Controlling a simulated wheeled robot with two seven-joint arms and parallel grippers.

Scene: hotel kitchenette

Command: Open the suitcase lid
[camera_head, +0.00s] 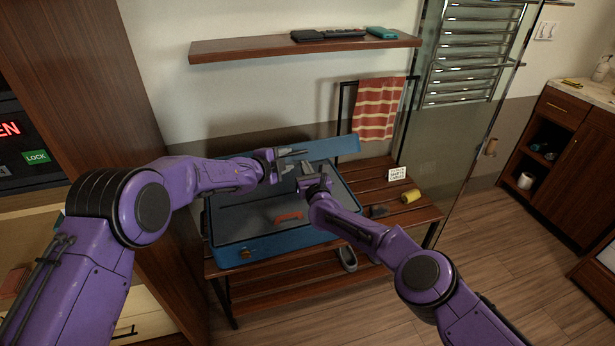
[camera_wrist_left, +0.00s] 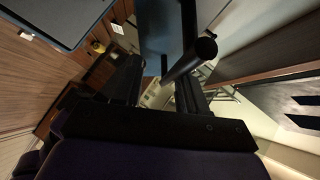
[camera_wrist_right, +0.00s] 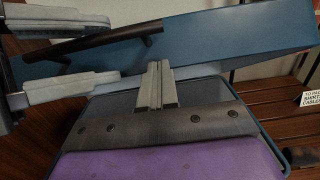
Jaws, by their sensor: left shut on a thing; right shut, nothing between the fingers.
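The blue suitcase (camera_head: 290,240) lies on a slatted wooden bench, with its grey inside showing. Its lid (camera_head: 335,147) stands raised along the back edge; the right wrist view shows the blue lid (camera_wrist_right: 220,45) with a dark handle (camera_wrist_right: 100,42). My left gripper (camera_head: 298,160) is at the raised lid, its fingers on either side of the handle, shut on it. In the left wrist view the dark handle (camera_wrist_left: 190,58) shows by the fingers. My right gripper (camera_head: 308,172) is shut and empty above the open suitcase, just in front of the lid; its fingertips (camera_wrist_right: 154,70) show close together.
A small red-orange item (camera_head: 289,216) lies in the suitcase. The bench (camera_head: 425,212) holds a sign card (camera_head: 397,174) and a yellow roll (camera_head: 411,196) at right. A striped towel (camera_head: 378,108) hangs behind. A wall shelf (camera_head: 260,50) is above; a glass panel stands at right.

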